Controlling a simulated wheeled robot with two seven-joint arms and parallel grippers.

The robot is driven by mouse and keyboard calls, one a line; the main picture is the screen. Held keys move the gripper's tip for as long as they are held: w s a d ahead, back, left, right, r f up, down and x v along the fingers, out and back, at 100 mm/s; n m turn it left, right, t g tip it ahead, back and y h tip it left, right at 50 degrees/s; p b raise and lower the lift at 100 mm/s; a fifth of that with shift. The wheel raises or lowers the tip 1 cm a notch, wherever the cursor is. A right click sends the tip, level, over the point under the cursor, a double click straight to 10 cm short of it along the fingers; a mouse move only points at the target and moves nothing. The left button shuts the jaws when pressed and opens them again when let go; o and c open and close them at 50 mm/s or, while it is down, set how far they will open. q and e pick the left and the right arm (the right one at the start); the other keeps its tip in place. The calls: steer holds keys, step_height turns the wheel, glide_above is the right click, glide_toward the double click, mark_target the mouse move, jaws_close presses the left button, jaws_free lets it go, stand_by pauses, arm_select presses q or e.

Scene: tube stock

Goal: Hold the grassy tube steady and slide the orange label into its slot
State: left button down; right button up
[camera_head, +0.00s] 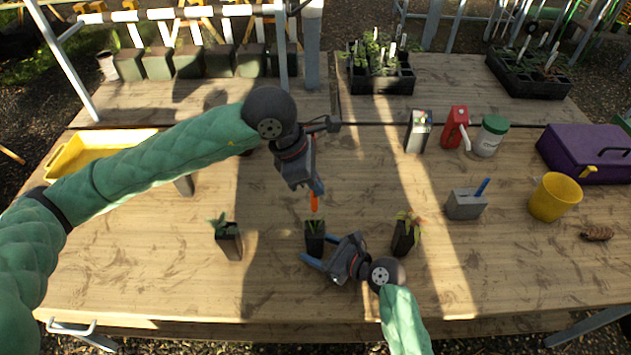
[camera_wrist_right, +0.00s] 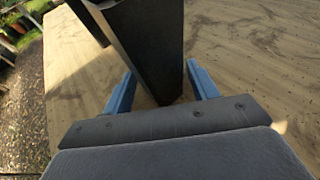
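The grassy tube (camera_head: 315,243), a dark square pot with a green tuft, stands upright at the front middle of the table. My right gripper (camera_head: 322,252) is low at its front right. In the right wrist view the two blue fingers (camera_wrist_right: 160,82) stand on either side of a dark tube (camera_wrist_right: 150,45), with narrow gaps showing. My left gripper (camera_head: 317,188) points down above the grassy tube, shut on the orange label (camera_head: 314,203). The label hangs upright just above the greenery. The slot is hidden, and whether the label's lower end touches the plant cannot be told.
Other planted tubes stand at left (camera_head: 229,240) and right (camera_head: 403,237). Further right are a grey block with a blue stick (camera_head: 466,205), a yellow pot (camera_head: 554,198) and a purple box (camera_head: 588,155). A yellow tray (camera_head: 75,152) is at far left.

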mark_target(316, 210)
steer(key=c, duration=0.3)
arm_select(q)
steer(key=shift+f, duration=0.1)
steer(key=shift+f, duration=0.25)
steer(key=shift+f, duration=0.15)
steer(key=shift+f, duration=1)
steer(key=shift+f, duration=0.5)
steer(key=shift+f, duration=2.45)
steer(key=shift+f, duration=0.25)
